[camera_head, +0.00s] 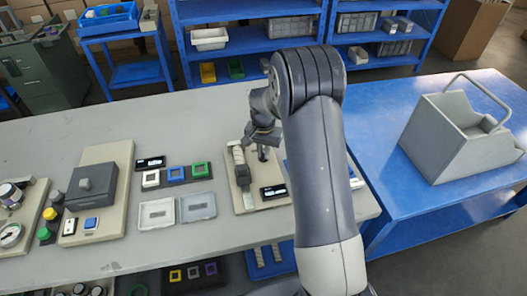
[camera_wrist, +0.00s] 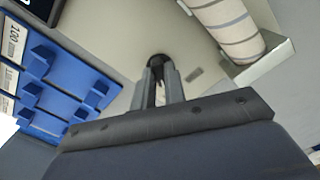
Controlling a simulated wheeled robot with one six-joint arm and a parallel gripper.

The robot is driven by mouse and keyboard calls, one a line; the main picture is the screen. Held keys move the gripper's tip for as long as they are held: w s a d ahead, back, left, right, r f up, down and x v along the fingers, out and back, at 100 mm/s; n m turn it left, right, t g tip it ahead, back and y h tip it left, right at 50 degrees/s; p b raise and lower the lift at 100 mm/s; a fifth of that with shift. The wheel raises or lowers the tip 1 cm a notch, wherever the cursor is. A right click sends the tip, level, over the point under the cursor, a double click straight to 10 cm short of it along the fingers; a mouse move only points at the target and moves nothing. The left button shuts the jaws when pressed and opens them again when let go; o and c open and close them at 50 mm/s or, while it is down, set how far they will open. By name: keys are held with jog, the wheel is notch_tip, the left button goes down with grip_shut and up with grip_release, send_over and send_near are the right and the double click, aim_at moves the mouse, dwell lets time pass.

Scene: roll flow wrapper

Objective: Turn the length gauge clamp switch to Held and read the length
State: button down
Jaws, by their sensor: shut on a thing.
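The length gauge is a beige plate (camera_head: 240,205) on the grey bench, also seen in the wrist view (camera_wrist: 110,25). A striped cream roll (camera_head: 239,158) lies along it; its end sits against a pale block in the wrist view (camera_wrist: 222,22). A black display (camera_head: 273,191) with small white characters, too small to read, is on the plate. My gripper (camera_head: 262,150) is over the plate, beside the roll. In the wrist view its fingers (camera_wrist: 160,82) are shut on a small black switch knob (camera_wrist: 159,59). The switch's marked position cannot be read.
A blue rack (camera_wrist: 55,85) with number labels is close on the left in the wrist view. Small coloured frames (camera_head: 176,174), pale trays (camera_head: 197,206) and another beige station (camera_head: 105,155) lie left on the bench. A grey bin (camera_head: 455,140) stands on the blue table.

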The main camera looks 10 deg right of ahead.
aim_at(263, 154)
jog(key=c, duration=1.5)
grip_release()
jog(key=shift+o, duration=0.2)
jog(key=shift+r, duration=0.15)
notch_tip(263, 154, up, 11)
jog(key=shift+f+b, duration=0.2)
jog(key=shift+b, duration=0.2)
notch_tip(263, 154, down, 11)
jog(key=shift+p, duration=0.45)
jog(key=shift+n, duration=0.3)
